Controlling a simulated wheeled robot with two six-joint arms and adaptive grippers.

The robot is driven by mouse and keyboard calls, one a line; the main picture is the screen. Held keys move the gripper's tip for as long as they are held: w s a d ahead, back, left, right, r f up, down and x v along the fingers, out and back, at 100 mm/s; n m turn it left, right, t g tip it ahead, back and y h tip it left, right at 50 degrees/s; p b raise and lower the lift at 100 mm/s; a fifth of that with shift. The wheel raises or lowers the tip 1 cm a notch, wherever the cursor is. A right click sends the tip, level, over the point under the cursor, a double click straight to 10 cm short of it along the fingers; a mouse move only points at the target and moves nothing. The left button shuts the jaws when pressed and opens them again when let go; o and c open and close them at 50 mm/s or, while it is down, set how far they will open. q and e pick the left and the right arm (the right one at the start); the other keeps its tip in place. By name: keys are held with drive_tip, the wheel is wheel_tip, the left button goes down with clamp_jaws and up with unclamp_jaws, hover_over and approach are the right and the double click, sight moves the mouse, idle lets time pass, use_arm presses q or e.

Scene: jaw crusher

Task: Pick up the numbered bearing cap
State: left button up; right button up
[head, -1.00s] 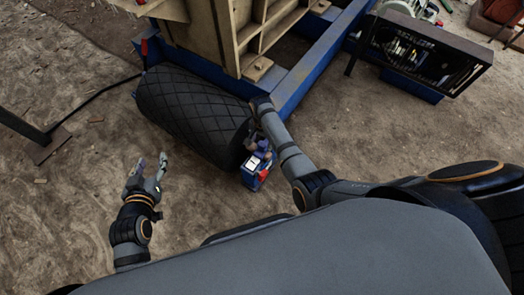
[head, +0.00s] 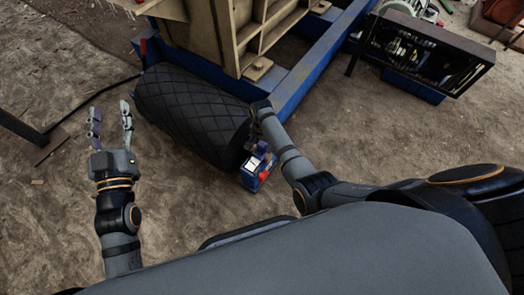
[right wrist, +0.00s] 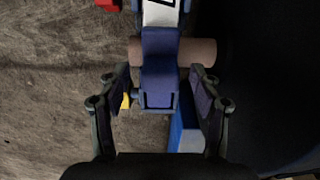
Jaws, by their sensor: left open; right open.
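A blue part with a white plate bearing a dark marking, apparently the numbered bearing cap (head: 253,163), is beside the near end of the black tyre or roller. It also shows in the right wrist view (right wrist: 159,70), with the white plate cut off at the top edge and the marking not fully readable. My right gripper (right wrist: 160,83) is open, with one finger on each side of the blue part; contact cannot be told. In the head view the right gripper is largely hidden by its own arm. My left gripper (head: 110,108) is open and empty over the dirt, fingers pointing away.
The black patterned tyre (head: 190,110) lies beside a blue frame (head: 310,70) carrying a wooden structure (head: 235,40). A red piece (head: 264,176) is at the cap. A brown cylinder (right wrist: 197,52) passes behind the blue part.

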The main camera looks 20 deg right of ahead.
clamp_jaws()
idle(0.6)
